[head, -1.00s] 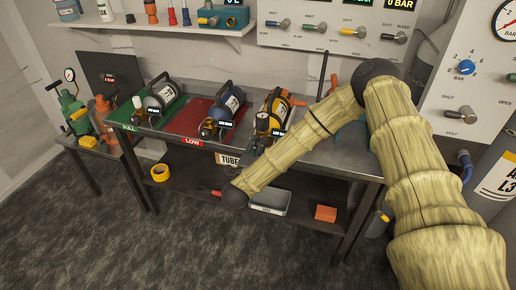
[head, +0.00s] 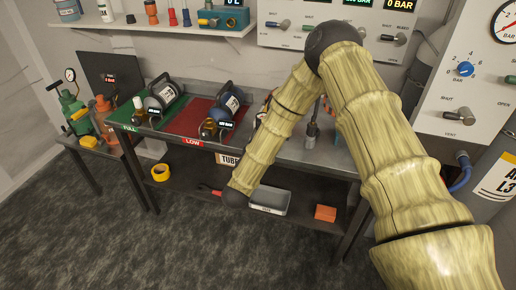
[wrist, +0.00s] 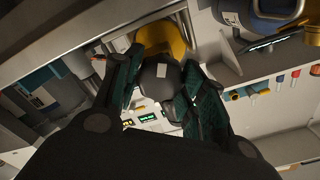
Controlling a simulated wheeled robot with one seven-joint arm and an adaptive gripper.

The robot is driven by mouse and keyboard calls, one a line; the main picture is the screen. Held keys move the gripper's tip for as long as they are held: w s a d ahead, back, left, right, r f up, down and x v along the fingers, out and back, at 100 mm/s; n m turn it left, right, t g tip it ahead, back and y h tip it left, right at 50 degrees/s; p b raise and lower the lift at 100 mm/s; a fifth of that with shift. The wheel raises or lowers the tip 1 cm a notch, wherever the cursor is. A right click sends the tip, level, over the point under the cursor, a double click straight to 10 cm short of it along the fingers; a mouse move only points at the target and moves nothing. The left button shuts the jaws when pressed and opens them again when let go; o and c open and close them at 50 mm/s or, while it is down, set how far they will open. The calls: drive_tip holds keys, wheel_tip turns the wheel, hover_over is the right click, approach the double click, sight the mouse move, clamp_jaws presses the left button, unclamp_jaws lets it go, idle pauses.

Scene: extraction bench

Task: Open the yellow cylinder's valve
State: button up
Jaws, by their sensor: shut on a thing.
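In the wrist view, which is upside down, the yellow cylinder (wrist: 178,35) shows beyond my gripper (wrist: 158,88). The two fingers are closed on a dark rounded part (wrist: 158,75) in front of the yellow; I cannot tell whether this is the valve knob. In the head view my pale ridged arm covers nearly all of the yellow cylinder's place on the bench, and my gripper is hidden behind it. How far the valve is turned cannot be seen.
The blue cylinder (head: 229,101) on the red mat (head: 187,117) lies close to the left, with a grey cylinder (head: 164,92) on the green mat (head: 136,114) farther left. A grey upright tool (head: 312,132) stands right of my forearm. The valve panel (head: 285,12) is behind.

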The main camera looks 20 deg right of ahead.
drive_tip(key=n, duration=0.3)
drive_tip(key=shift+a+n, duration=0.1)
drive_tip(key=shift+n, duration=0.3)
drive_tip(key=n, duration=1)
drive_tip(key=shift+f+n, duration=0.1)
drive_tip(key=shift+n, duration=0.3)
drive_tip(key=shift+s+n, duration=0.1)
drive_tip(key=shift+n, duration=4.2)
drive_tip(key=o, duration=1)
